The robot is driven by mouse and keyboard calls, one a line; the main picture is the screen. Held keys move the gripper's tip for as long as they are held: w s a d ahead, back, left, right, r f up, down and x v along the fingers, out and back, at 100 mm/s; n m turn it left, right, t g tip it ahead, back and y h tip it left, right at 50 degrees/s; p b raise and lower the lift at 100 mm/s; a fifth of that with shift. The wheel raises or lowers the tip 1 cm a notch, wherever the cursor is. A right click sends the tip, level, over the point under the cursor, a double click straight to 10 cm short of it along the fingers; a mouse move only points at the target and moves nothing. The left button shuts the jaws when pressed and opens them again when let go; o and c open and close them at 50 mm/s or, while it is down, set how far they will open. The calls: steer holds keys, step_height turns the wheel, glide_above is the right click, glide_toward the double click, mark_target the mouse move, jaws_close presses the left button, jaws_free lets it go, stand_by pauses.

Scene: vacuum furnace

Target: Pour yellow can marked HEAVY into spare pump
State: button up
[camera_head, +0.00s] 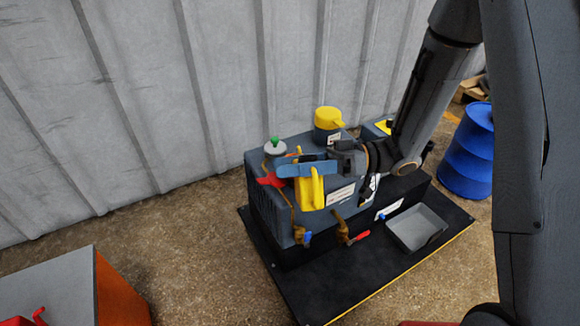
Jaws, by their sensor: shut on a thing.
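My gripper (300,168) reaches in from the right over the grey pump body (270,222) and is shut on a yellow can (313,192). The can shows above and below the blue fingers and looks roughly upright. Its marking cannot be read, and the fingers cover part of it. The can is over or in front of the pump's top; whether it touches the pump cannot be told. A white round piece with a green knob (275,143) is on the pump top, left of the gripper. A yellow-capped dark cylinder (328,120) stands behind the gripper.
A red handle (268,180) is close to the fingers. Brass taps (343,230) stick out at the pump's front. A grey tray (412,232) lies on the black base (340,280). A blue drum (467,155) stands right, an orange-sided box (120,290) lower left. A corrugated wall is behind.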

steer(key=shift+w+a+r+m+p, duration=0.1)
steer(key=shift+w+r+m+p, duration=0.15)
steer(key=shift+r+m, duration=0.4)
steer(key=shift+w+a+r+m+p, duration=0.1)
steer(key=shift+w+r+m+p, duration=0.1)
steer(key=shift+r+m, duration=0.4)
steer(key=shift+w+a+r+m+p, duration=0.1)
steer(key=shift+w+r+m+p, duration=0.4)
steer(key=shift+m+p, duration=0.6)
steer(key=shift+w+a+r+m+p, duration=0.1)
steer(key=shift+w+r+m+p, duration=0.4)
steer(key=shift+p, duration=1.05)
steer(key=shift+w+a+r+m+p, duration=0.1)
steer(key=shift+w+r+m+p, duration=0.3)
steer(key=shift+m+p, duration=0.4)
steer(key=shift+w+a+r+m+p, duration=0.1)
steer(key=shift+w+r+m+p, duration=0.3)
steer(key=shift+m+p, duration=0.35)
stand_by(0.9)
steer(key=p, duration=0.3)
steer(key=shift+d+r, duration=0.1)
steer(key=p, duration=0.3)
steer(key=shift+s+d+f+n, duration=0.1)
steer(key=shift+s+f+n, duration=0.15)
steer(key=shift+n, duration=0.15)
